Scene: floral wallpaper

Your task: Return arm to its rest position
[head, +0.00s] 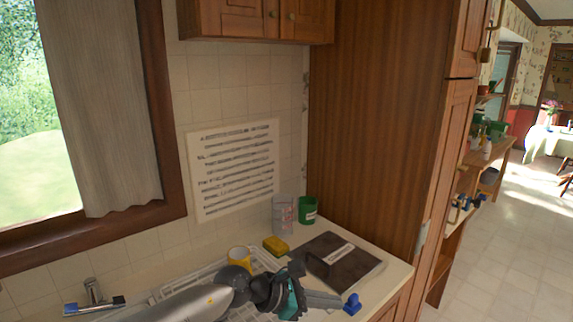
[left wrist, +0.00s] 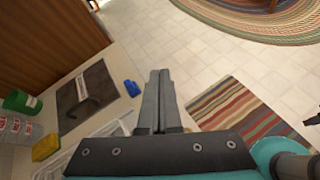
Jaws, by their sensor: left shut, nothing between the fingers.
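My left gripper (head: 322,299) reaches in from the bottom left of the head view, over the counter near its front edge. In the left wrist view its two fingers (left wrist: 159,100) are together with nothing between them. The arm covers part of the dish rack behind it. My right gripper is not in view.
On the counter (head: 398,272) are a dark board (head: 352,258), a yellow sponge (head: 276,246), a green cup (head: 307,209), a clear container (head: 284,215), a white dish rack (head: 180,285), a yellow mug (head: 238,255) and a blue object (head: 352,304). A tall wooden cabinet (head: 375,120) stands behind. Open floor (head: 510,240) lies right.

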